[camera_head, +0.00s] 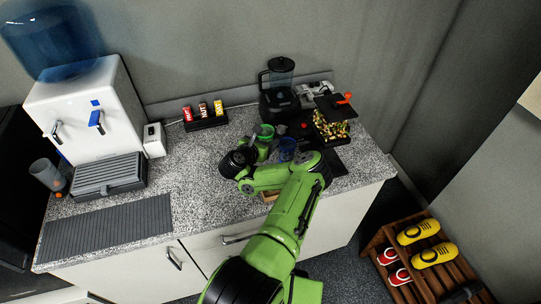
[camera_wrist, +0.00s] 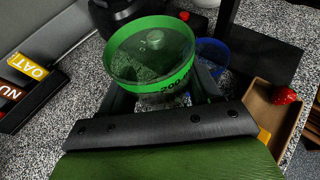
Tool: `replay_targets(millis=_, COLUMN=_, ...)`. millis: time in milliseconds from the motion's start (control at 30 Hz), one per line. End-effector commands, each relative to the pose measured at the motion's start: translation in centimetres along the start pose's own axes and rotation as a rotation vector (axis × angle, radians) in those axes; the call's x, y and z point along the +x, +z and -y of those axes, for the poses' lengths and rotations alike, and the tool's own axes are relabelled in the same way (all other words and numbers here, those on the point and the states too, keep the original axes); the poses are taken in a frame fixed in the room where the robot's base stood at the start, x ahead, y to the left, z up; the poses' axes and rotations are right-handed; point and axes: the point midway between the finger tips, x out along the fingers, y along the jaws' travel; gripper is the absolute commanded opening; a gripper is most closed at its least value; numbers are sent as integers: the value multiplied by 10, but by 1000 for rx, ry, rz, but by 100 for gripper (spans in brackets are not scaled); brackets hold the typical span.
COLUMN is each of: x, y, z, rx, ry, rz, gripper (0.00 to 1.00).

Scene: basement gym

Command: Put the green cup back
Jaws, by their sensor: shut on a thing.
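The green cup (camera_wrist: 118,64) is a clear cup with a wide green rim and a volume mark on its side. In the wrist view it stands out in front of my gripper (camera_wrist: 162,93), whose two dark fingers are shut on its body. It also shows in the head view as a small green ring (camera_head: 265,130), just beyond my gripper (camera_head: 264,143) over the counter. I cannot tell whether its base touches the counter. A blue cup (camera_head: 287,148) is just to its right; it is partly hidden in the wrist view (camera_wrist: 212,50).
A black blender (camera_head: 279,88) stands behind, and a rack of bar boxes (camera_head: 205,122) is at back left. A black tray of small colourful items (camera_head: 331,130) lies at right. A water dispenser (camera_head: 84,110) and grey mat (camera_head: 105,222) occupy the left. Speckled counter (camera_head: 200,190) is clear between.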

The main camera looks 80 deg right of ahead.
Motion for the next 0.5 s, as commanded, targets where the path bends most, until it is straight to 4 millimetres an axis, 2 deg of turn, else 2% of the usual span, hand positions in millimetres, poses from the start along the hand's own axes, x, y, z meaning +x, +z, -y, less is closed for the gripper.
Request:
replay_targets(millis=33, x=5, y=-16, z=0, rx=-4, ry=-1, rz=-5, gripper=28)
replay_targets(millis=100, x=12, y=-31, z=0, rx=-2, ry=-1, rz=-4, gripper=28)
replay_targets(millis=467, x=32, y=-79, z=0, rx=-1, ry=0, rz=-2, gripper=28)
replay_targets(millis=500, x=32, y=-79, z=0, rx=-1, ry=1, rz=-2, gripper=22)
